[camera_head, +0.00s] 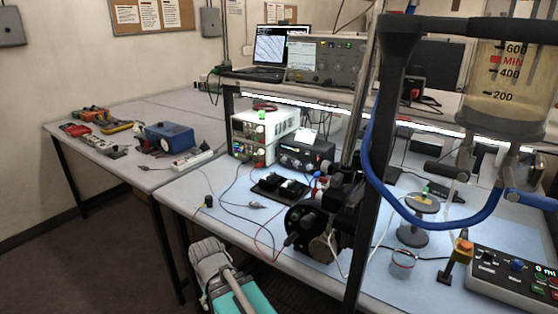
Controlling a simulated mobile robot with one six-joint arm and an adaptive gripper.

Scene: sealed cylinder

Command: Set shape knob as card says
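The box's front has controls too small to tell apart. A control panel (505,277) at the right has a blue knob (517,266), a black knob (487,256) and a small display reading "0 ml".
A large black machine (305,222) sits at the bench's front edge. A dark post and blue hose (420,224) cross the right side, below a graduated clear cylinder (508,82). A glass beaker (402,264) and loose cables lie around. Floor at the lower left is clear.

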